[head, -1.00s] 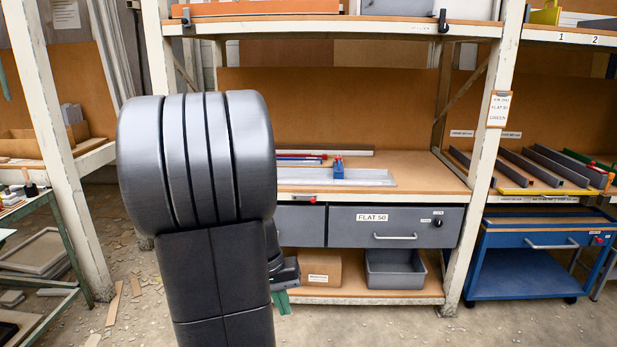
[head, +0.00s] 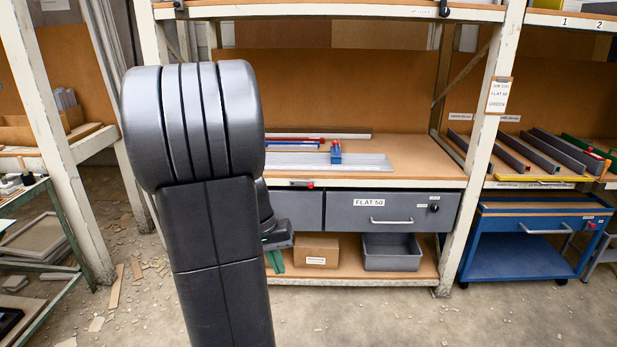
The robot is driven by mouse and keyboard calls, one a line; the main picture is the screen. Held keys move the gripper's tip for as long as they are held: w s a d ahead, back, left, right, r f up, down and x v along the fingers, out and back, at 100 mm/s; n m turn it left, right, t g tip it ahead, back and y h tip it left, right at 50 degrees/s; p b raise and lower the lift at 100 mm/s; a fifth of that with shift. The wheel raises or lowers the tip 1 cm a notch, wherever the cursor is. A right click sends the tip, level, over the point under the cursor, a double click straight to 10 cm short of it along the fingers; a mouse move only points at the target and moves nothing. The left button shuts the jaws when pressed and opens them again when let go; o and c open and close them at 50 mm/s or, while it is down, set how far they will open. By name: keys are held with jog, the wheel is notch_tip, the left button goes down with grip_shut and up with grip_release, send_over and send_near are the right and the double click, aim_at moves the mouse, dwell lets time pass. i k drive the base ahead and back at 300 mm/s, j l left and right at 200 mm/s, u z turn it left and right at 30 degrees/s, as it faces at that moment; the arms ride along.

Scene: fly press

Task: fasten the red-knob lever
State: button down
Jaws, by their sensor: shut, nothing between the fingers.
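The red-knob lever (head: 309,185) is a small dark bar ending in a red knob, on the bench's front edge above the grey drawers. It looks roughly level along that edge; at this size I cannot tell whether its catch is engaged. My gripper (head: 274,262), with green fingers pointing down, shows partly from behind my arm, below and left of the red knob and apart from it. It is shut and empty. My arm covers the left part of the bench front.
The FLAT 50 drawer (head: 390,210) sits under the bench top. A cardboard box (head: 317,250) and a grey bin (head: 392,254) stand on the lower shelf. A white post (head: 478,150) bounds the bench at right. A blue trolley (head: 520,254) stands beyond it. Open floor lies in front.

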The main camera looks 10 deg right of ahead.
aim_at(310, 184)
jog(key=i+l, duration=0.2)
jog(key=i, duration=0.25)
jog(key=i+l, duration=0.2)
jog(key=i, duration=0.25)
jog(key=i+l, duration=0.2)
jog(key=i, duration=0.25)
jog(key=i+l, duration=0.25)
jog(key=i, duration=0.2)
jog(key=i+l, duration=0.2)
jog(key=i, duration=0.25)
